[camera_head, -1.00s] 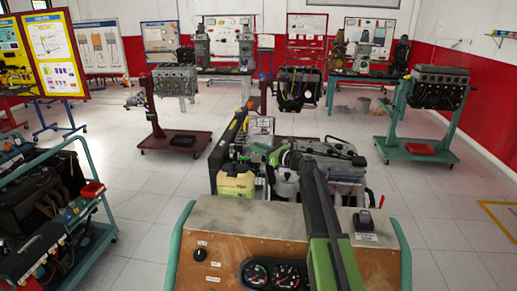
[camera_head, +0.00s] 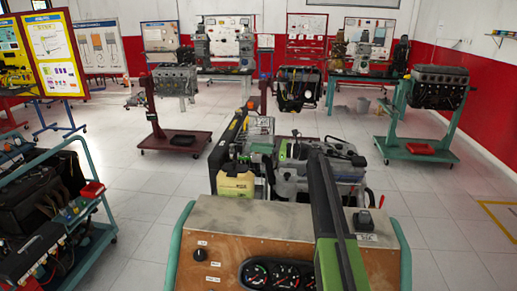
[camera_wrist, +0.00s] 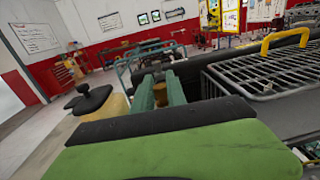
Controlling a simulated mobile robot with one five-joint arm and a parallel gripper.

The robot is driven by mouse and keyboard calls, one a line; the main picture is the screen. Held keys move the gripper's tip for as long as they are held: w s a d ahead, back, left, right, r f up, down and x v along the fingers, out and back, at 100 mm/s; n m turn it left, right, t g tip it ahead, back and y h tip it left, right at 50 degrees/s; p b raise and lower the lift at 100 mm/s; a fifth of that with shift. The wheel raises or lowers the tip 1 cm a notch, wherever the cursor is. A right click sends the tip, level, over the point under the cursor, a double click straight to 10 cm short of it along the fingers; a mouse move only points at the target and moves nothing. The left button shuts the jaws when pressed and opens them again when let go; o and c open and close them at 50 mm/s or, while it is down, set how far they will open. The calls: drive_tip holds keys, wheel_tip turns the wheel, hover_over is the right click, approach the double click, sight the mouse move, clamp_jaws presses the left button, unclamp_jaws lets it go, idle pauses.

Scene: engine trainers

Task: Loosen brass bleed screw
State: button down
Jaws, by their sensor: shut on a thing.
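In the wrist view my gripper (camera_wrist: 160,92) is shut, its two teal fingers on either side of a small brass-coloured piece (camera_wrist: 160,96). This looks like the brass bleed screw, though only a little of it shows. In the head view my gripper (camera_head: 262,148) is at the engine trainer (camera_head: 345,168), behind the yellowish container. The screw is too small to make out there. How far the screw has turned cannot be seen.
The yellowish container (camera_head: 236,183) with a dark cap stands close left of my gripper. A wire guard with a yellow handle (camera_wrist: 285,42) is close on the right in the wrist view. The wooden instrument panel (camera_head: 230,222) is in front.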

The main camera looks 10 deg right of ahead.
drive_tip(key=shift+a, duration=0.1)
drive_tip(key=c, duration=1.3)
unclamp_jaws()
drive_tip(key=shift+c, duration=0.2)
drive_tip(key=v, duration=1.7)
drive_tip(key=shift+d, duration=0.25)
